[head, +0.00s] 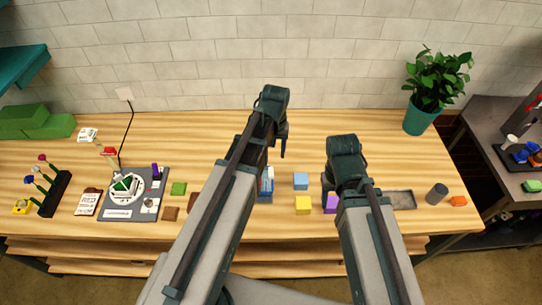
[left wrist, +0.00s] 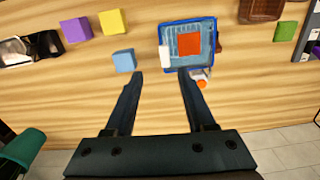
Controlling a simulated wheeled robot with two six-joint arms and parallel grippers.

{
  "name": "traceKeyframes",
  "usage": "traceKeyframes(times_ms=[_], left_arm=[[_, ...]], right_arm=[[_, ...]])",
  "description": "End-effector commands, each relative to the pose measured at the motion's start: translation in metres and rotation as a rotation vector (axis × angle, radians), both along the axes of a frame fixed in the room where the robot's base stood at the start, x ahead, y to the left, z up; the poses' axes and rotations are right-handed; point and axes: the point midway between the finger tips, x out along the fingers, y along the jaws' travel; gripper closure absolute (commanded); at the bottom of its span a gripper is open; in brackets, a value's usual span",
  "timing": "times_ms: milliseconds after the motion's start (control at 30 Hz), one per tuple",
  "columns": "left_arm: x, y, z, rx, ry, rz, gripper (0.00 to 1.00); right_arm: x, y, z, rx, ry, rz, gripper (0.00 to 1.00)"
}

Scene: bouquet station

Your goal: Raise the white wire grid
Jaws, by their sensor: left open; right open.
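A blue square tray (left wrist: 187,44) lies on the wooden table. Inside it is a pale, lined surface (left wrist: 172,36) that may be the white wire grid, with an orange-red square (left wrist: 189,44) at its middle; I cannot tell for sure. In the head view the tray (head: 266,193) is partly hidden behind my left arm. My left gripper (head: 281,142) is open and empty above the table; in the left wrist view its fingers (left wrist: 160,76) point toward the tray, apart from it. My right gripper (head: 328,190) is open above the table near the purple block, its fingers mostly hidden.
Light blue (head: 300,181), yellow (head: 303,205) and purple (head: 331,203) blocks stand right of the tray. A green block (head: 178,189) and a grey board (head: 115,213) are to the left. A potted plant (head: 421,115) stands at the back right. The back middle is clear.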

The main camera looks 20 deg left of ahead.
Motion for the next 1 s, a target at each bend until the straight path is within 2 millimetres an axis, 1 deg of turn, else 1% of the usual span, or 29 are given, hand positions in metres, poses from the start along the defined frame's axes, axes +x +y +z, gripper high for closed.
traceKeyframes(times_ms=[33,100,267,467,667,867,1000], left_arm=[[0.007,0.005,0.013,-0.004,-0.002,0.021,0.45],[0.010,0.010,0.017,-0.006,-0.004,0.041,0.45],[0.012,0.014,0.018,-0.009,-0.006,0.058,0.45],[0.012,0.013,0.014,-0.009,-0.006,0.057,0.45],[0.012,0.013,-0.001,-0.009,-0.006,0.056,0.45],[0.012,0.013,-0.025,-0.009,-0.006,0.056,0.45],[0.012,0.013,-0.046,-0.009,-0.006,0.056,0.45]], right_arm=[[0.000,0.000,0.013,0.000,0.000,-0.001,0.45],[0.000,0.000,0.017,0.000,0.000,-0.002,0.45],[0.000,0.000,0.018,0.001,0.000,-0.002,0.45],[0.000,0.000,0.014,0.000,0.000,-0.001,0.45],[0.000,0.000,0.000,0.000,0.000,0.003,0.45],[0.000,0.000,-0.025,0.000,0.000,0.009,0.45],[0.000,0.000,-0.046,0.000,-0.001,0.007,0.45]])
